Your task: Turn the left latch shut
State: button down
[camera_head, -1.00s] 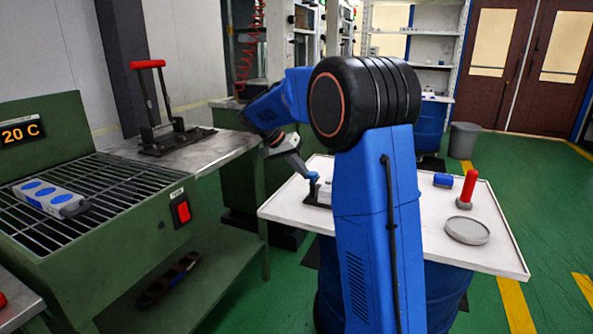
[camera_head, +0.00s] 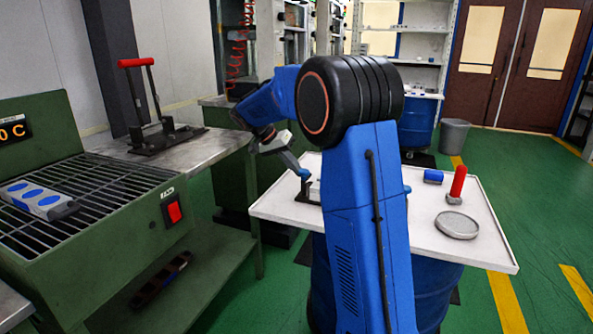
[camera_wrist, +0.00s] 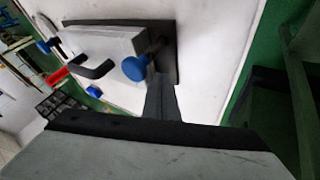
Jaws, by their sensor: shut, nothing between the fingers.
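The mould is a grey block (camera_wrist: 100,48) on a black base plate (camera_wrist: 175,30), with a bent black handle (camera_wrist: 95,68) on its near side. It carries two latches with blue knobs: one (camera_wrist: 135,68) at the right end in the wrist view, the other (camera_wrist: 43,46) at the far left end. My gripper (camera_wrist: 158,80) is shut and empty, its tips close beside the right-end knob; touching or apart I cannot tell. In the head view my gripper (camera_head: 298,168) is low over the mould's black base (camera_head: 308,194), and my arm hides most of the block.
The mould is on a white table (camera_head: 275,205). A blue cylinder (camera_head: 433,176), a red-handled tool (camera_head: 456,186) and a grey round dish (camera_head: 457,225) are on its right side. A green bench with a grill (camera_head: 100,200) and a red-handled press (camera_head: 150,110) stand at left.

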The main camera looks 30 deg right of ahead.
jog(key=shift+d, duration=0.1)
jog(key=shift+d+m+g, duration=0.3)
jog(key=shift+m+g, duration=0.2)
jog(key=shift+m, duration=0.4)
jog(key=shift+s+d+y, duration=0.15)
jog(key=shift+d+y, duration=0.15)
jog(key=shift+d, duration=0.2)
jog(key=shift+s+d+m+g, duration=0.1)
jog(key=shift+d+m+g, duration=0.35)
jog(key=shift+m, duration=0.35)
jog(key=shift+s+d, duration=0.45)
jog(key=shift+s, duration=0.2)
jog(key=shift+s+d, duration=0.15)
jog(key=shift+s, duration=0.05)
jog(key=shift+w, duration=0.1)
